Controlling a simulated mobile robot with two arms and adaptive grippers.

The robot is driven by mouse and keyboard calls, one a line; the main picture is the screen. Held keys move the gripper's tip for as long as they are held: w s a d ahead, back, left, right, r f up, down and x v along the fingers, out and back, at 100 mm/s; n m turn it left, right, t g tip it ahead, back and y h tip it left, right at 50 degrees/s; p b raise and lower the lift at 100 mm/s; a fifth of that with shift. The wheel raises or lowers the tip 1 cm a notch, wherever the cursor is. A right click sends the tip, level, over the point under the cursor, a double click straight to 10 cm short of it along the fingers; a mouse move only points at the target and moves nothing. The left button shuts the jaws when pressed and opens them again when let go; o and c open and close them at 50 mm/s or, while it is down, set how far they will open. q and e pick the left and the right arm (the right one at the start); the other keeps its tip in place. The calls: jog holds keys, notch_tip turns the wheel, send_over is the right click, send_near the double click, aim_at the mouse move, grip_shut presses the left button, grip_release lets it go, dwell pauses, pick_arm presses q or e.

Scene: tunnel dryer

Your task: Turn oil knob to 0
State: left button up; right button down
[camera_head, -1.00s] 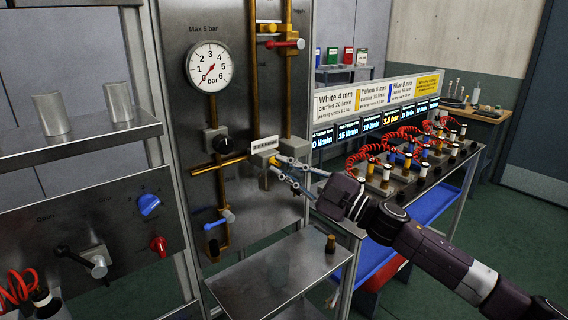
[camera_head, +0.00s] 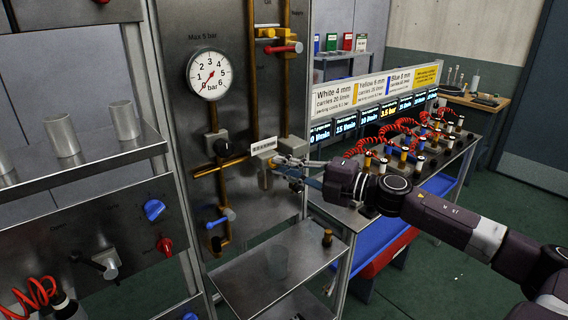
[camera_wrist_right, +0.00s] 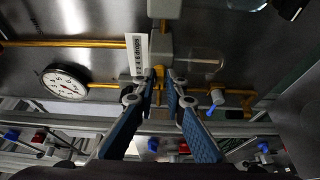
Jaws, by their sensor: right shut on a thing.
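The oil unit is a pale block (camera_head: 264,147) on the steel panel, with a white scale label on its front. In the right wrist view the label (camera_wrist_right: 137,52) carries numbers and the word "drops", too small to read surely. My right gripper (camera_head: 275,163) is at the block's lower front; in the wrist view its fingertips (camera_wrist_right: 165,77) are close together, shut on the small brass oil knob (camera_wrist_right: 161,76), which they mostly hide. The knob's setting cannot be read. My left gripper is not in view.
Red (camera_head: 285,48) and yellow handles are above. Fitting racks stand right.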

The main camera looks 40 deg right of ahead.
dwell(0.4)
jog(key=c, duration=1.9)
grip_release()
jog(key=shift+c, duration=0.2)
jog(key=shift+s+f, duration=0.1)
jog(key=shift+s, duration=0.05)
jog(key=v, duration=1.1)
jog(key=shift+s+d, duration=0.2)
jog(key=shift+s, duration=0.1)
